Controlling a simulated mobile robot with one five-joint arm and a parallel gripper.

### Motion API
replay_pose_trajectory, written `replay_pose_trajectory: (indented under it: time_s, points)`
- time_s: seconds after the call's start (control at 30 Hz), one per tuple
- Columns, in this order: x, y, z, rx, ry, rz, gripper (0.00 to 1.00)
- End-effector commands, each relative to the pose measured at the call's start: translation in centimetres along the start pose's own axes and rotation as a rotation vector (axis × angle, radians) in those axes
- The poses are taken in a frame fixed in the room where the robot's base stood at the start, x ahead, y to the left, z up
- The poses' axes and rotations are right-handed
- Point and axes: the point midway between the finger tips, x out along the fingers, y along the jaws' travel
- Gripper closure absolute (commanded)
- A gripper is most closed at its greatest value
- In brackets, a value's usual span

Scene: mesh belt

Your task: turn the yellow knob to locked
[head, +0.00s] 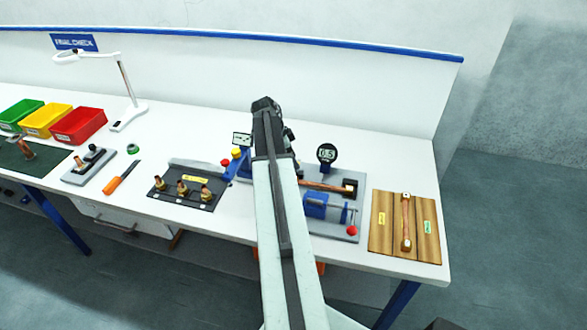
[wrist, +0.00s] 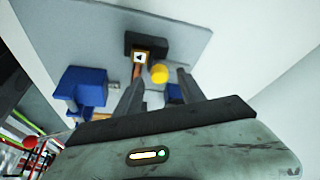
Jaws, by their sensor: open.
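The yellow knob (wrist: 159,73) shows in the wrist view as a small round yellow piece. It appears between the fingers of my gripper (wrist: 160,77), which is open with both fingers apart. I cannot tell how far beyond the fingertips it lies. A small tag with a dark arrow mark (wrist: 141,57) sits just left of it, on or before a black block (wrist: 147,44). No lock marking is readable. In the head view my arm hides the gripper; a small yellow piece (head: 236,153) shows left of the arm, and I cannot tell if it is the same knob.
Right of my arm are a digital gauge (head: 327,153), a blue clamp (head: 316,205), a red ball (head: 351,231) and a copper rod (head: 325,186). A wooden board (head: 380,225) lies further right. A black tray (head: 160,199) with brass fittings lies left.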

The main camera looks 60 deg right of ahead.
Motion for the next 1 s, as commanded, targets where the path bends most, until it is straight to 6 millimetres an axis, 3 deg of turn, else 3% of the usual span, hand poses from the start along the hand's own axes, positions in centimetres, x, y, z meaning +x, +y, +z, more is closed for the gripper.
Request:
replay_pose_trajectory:
  time_s: [0.03,0.1,0.37,0.5,0.53,1.0]
  points:
    - [1.37,-0.01,0.28,0.0,0.0,0.0,0.53]
    - [1.74,-0.02,0.18,-0.001,0.0,0.0,0.53]
    - [1.52,-0.02,0.01,-0.001,0.0,-0.001,0.56]
    - [1.51,-0.02,0.03,-0.001,0.0,-0.001,0.95]
    - [1.51,-0.02,0.03,-0.001,0.0,-0.001,1.0]
    - [1.51,0.17,0.08,-0.087,0.0,-0.037,1.0]
